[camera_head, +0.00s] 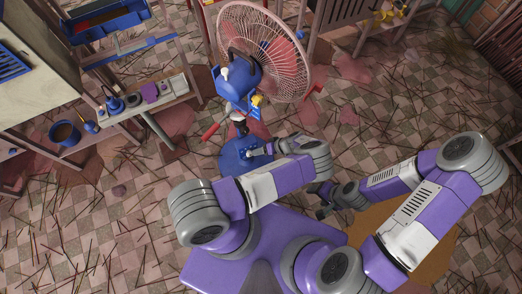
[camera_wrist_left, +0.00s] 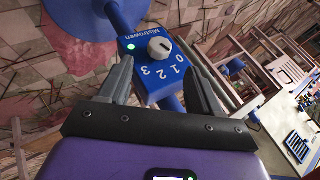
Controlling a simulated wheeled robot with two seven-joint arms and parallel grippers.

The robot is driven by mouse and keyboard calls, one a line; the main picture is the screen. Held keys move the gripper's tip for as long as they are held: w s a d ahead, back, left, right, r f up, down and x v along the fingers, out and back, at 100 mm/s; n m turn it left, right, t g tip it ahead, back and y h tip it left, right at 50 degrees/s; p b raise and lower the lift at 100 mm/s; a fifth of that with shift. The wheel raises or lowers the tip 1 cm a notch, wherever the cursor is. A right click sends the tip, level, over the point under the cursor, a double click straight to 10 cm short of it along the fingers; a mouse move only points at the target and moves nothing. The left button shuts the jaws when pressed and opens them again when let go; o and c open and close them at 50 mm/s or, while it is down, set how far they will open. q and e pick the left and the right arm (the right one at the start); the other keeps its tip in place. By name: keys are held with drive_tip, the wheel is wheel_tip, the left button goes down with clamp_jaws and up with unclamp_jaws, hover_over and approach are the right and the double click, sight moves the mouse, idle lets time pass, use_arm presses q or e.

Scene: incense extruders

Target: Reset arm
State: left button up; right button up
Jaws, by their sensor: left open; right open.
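A standing fan with a round pinkish wire cage (camera_head: 264,50) and a blue motor housing (camera_head: 238,76) stands ahead of me. Its round blue base (camera_head: 236,158) is on the floor. In the left wrist view, the fan's blue control box (camera_wrist_left: 150,66) has a white knob (camera_wrist_left: 159,47), the numbers 0 to 3 and a lit green light. My left gripper (camera_head: 258,151) is open. Its fingers (camera_wrist_left: 163,82) reach to either side of the box's near end, and I cannot tell if they touch it. My right gripper (camera_head: 319,203) is open and empty, above the floor near my body.
A bench (camera_head: 165,103) at the left holds small items. A blue-edged bin (camera_head: 108,22) is at the upper left. The tiled floor, strewn with thin sticks, is mostly free of large objects at the right.

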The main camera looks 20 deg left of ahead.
idle(0.4)
use_arm(q)
drive_tip(key=s+r+m+g+h+p, duration=0.2)
drive_tip(key=s+r+h+p, duration=0.35)
drive_tip(key=s, duration=0.55)
drive_tip(key=s+d+r+m+t+h+p, duration=0.1)
drive_tip(key=d+r+m+t+h, duration=0.1)
drive_tip(key=r, duration=0.6)
drive_tip(key=s+d+r+m+t+h+p, duration=0.1)
drive_tip(key=d+r+h, duration=0.3)
drive_tip(key=r, duration=0.5)
drive_tip(key=shift+s+d+r+m+t, duration=0.25)
drive_tip(key=shift+d+m+t, duration=0.15)
drive_tip(key=shift+d+t, duration=0.5)
drive_tip(key=shift+d+h, duration=0.15)
drive_tip(key=shift+h, duration=0.1)
